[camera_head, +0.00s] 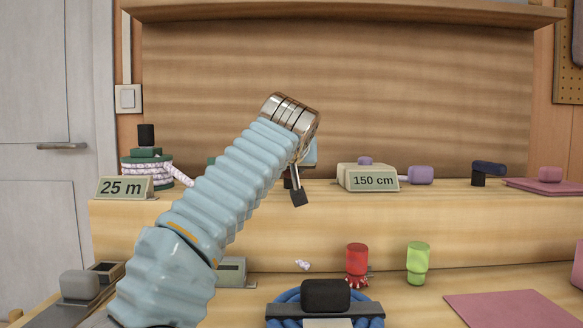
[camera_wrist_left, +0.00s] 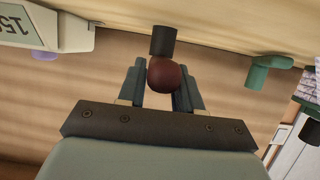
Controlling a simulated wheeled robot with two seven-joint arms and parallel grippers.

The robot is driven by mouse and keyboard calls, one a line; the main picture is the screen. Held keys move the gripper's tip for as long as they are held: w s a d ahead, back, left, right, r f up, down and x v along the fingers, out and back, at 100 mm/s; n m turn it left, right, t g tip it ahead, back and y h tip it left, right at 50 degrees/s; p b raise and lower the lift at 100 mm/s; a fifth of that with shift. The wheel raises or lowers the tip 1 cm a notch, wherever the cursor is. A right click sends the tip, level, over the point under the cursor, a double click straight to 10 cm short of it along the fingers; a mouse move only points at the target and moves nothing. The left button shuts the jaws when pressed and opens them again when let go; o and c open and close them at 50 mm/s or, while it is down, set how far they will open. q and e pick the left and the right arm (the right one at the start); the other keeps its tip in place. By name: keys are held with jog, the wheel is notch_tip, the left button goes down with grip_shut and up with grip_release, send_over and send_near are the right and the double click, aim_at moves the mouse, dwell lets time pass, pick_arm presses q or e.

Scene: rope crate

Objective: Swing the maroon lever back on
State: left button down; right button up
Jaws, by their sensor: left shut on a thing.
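The maroon lever shows in the left wrist view as a dark maroon round knob (camera_wrist_left: 166,76) beside a short dark cylinder (camera_wrist_left: 163,40) at the wooden ledge. My left gripper (camera_wrist_left: 159,72) has its two grey-teal fingers on either side of the knob and is shut on it. In the head view my left arm rises from the lower left across the middle, and its wrist hides the lever. My right gripper is in neither view.
A green lever (camera_wrist_left: 268,72) stands along the ledge. A "150 cm" box (camera_head: 371,179), a "25 m" sign (camera_head: 126,188) and a dark blue lever (camera_head: 488,169) are on the ledge. Red (camera_head: 356,260) and green (camera_head: 418,263) cylinders stand below, near a blue rope coil (camera_head: 288,297).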

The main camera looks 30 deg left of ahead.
pick_arm(q)
jog(key=c, duration=0.8)
grip_release()
jog(key=shift+c, duration=0.2)
jog(key=b+v, duration=0.2)
jog(key=v, duration=1.1)
jog(key=shift+s+r, duration=0.2)
jog(key=shift+s, duration=0.15)
jog(key=shift+d, duration=0.1)
